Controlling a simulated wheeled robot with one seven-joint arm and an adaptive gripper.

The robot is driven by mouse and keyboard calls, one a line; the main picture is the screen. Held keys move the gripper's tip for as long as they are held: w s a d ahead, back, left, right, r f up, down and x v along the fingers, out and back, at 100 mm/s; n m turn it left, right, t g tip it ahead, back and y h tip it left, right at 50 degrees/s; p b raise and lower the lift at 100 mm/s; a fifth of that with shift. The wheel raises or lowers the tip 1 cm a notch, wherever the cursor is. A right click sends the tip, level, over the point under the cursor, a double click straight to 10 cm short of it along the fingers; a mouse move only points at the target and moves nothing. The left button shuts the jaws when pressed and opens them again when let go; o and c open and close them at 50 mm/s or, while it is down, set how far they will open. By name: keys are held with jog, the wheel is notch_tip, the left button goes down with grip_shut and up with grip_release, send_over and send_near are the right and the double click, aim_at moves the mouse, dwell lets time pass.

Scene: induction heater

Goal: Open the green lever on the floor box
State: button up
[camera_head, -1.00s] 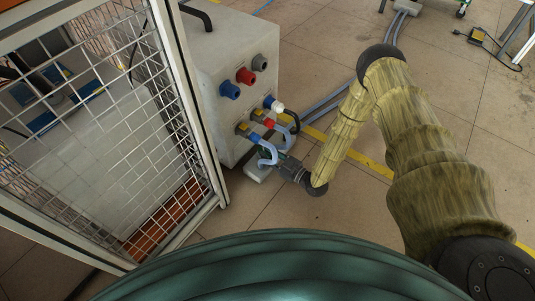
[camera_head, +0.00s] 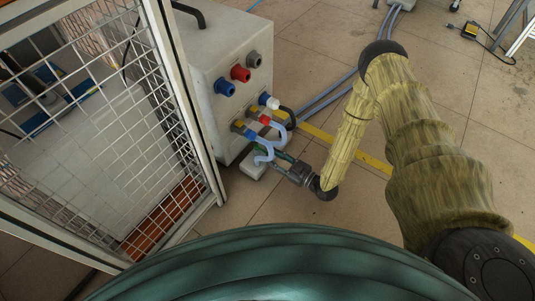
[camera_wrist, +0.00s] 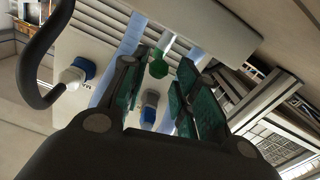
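A small pale floor box (camera_head: 252,170) sits at the foot of the large grey cabinet, with my gripper (camera_head: 275,160) low beside it. In the wrist view, a green rounded knob (camera_wrist: 158,68), apparently the lever's end, shows between and beyond my fingertips. My gripper (camera_wrist: 158,88) is open, with its teal-padded fingers apart on either side. I cannot tell whether a finger touches the knob. A grey-and-blue plug (camera_wrist: 149,108) also shows between the fingers. The rest of the lever is hidden or too small to tell.
The grey cabinet (camera_head: 205,75) carries several coloured sockets and plugs with curved pale hoses (camera_head: 266,150) near my gripper. A mesh cage door (camera_head: 110,110) stands to the left. Pale pipes (camera_head: 325,97) run along the floor. The tiled floor on the right is mostly clear.

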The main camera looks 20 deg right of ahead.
jog(key=v, duration=0.6)
jog(key=shift+s+d, duration=0.25)
jog(key=shift+s, duration=0.05)
jog(key=shift+a, duration=0.1)
